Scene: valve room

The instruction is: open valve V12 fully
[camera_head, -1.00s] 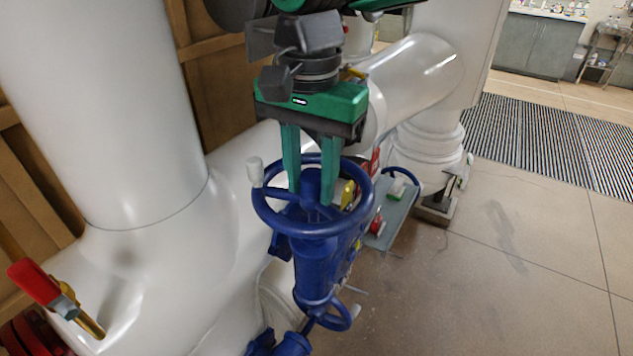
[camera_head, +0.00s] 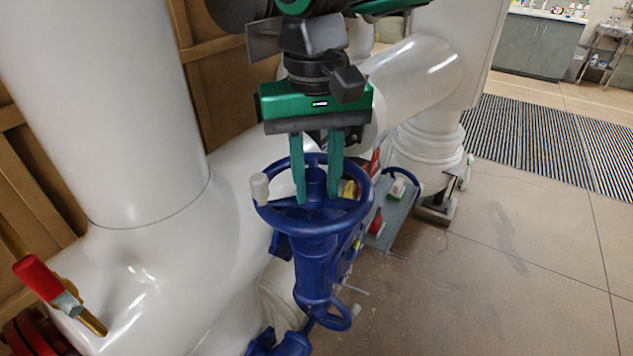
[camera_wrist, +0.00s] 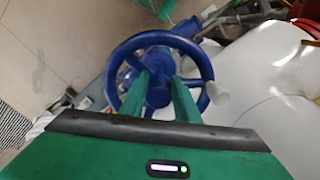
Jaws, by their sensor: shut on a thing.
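A blue handwheel (camera_head: 357,217) with spokes and a white knob (camera_head: 260,188) on its left rim sits on top of a blue valve body (camera_head: 315,270). No V12 label is legible. My gripper (camera_head: 317,194) points down into the wheel from above, its two green fingers on either side of the hub and shut on the wheel. The fingertips' exact contact is partly hidden. In the wrist view, the handwheel (camera_wrist: 207,62) surrounds my gripper (camera_wrist: 160,80), and the white knob (camera_wrist: 217,94) is at the lower right of the rim.
Large white pipes (camera_head: 130,270) stand close on the left and behind. A red lever (camera_head: 38,277) sticks out at lower left. A grey tray (camera_head: 388,234) with small items is just right of the valve. The floor (camera_head: 500,270) on the right is clear.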

